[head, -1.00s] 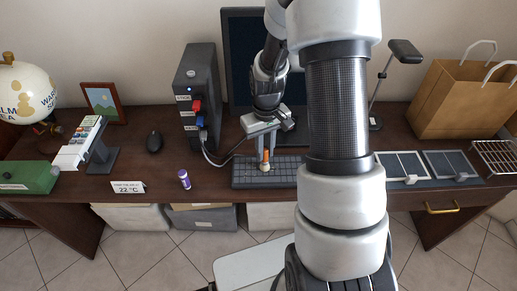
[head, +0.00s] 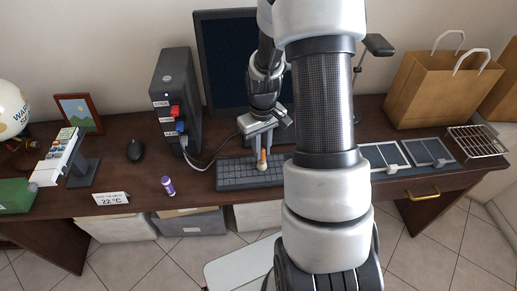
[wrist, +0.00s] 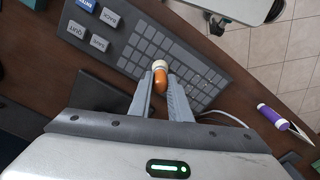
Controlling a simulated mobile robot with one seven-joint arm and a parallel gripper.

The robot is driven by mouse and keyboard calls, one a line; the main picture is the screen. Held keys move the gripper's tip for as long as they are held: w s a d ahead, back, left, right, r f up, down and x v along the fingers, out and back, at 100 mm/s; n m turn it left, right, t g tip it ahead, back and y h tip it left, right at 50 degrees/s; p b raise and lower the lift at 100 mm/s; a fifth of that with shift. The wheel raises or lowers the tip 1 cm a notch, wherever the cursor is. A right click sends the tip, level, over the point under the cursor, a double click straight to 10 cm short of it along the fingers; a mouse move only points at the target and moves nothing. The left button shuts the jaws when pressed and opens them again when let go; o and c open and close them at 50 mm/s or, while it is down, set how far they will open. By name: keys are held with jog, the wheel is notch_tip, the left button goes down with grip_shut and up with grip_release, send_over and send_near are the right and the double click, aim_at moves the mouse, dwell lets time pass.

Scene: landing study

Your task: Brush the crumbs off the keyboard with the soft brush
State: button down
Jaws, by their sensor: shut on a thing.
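The dark keyboard (head: 236,176) lies on the desk in front of the monitor; its right part is hidden behind my arm in the head view. My gripper (head: 262,148) is over the keyboard, shut on the soft brush (head: 262,161), which has an orange handle and a pale tip pointing down. In the wrist view the brush (wrist: 159,74) sits between the two fingers (wrist: 160,90), its pale end over the keys of the keyboard (wrist: 150,40). I cannot tell whether the tip touches the keys. Small pale specks, perhaps crumbs, show on the keys (wrist: 205,82).
The monitor (head: 225,65) stands behind. Framed panels (head: 405,154) and a wire rack (head: 477,142) are at right.

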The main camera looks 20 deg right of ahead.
jog(key=shift+w+a+b, duration=0.1)
jog(key=shift+w+a, duration=0.5)
jog(key=shift+a, duration=1.25)
jog(key=shift+w+a+b, duration=0.1)
jog(key=shift+w+a, duration=0.5)
jog(key=shift+a, duration=1.2)
jog(key=shift+w+a+b, duration=0.1)
jog(key=shift+w+a, duration=0.5)
jog(key=shift+a, duration=1.25)
notch_tip(320, 180, up, 7)
jog(key=p, duration=0.5)
jog(key=shift+d, duration=0.15)
jog(key=c, duration=2.4)
grip_release()
jog(key=shift+c, duration=0.2)
grip_shut()
jog(key=shift+s+a+f+b, duration=0.15)
jog(key=shift+s+f+b, duration=0.25)
jog(key=shift+f+b, duration=0.5)
jog(key=shift+s+a+f+b, duration=0.1)
jog(key=shift+s+f+b, duration=0.3)
jog(key=shift+f+b, duration=0.5)
jog(key=shift+s+a+f+b, duration=0.15)
jog(key=shift+s+f+b, duration=0.25)
jog(key=shift+f+b, duration=0.5)
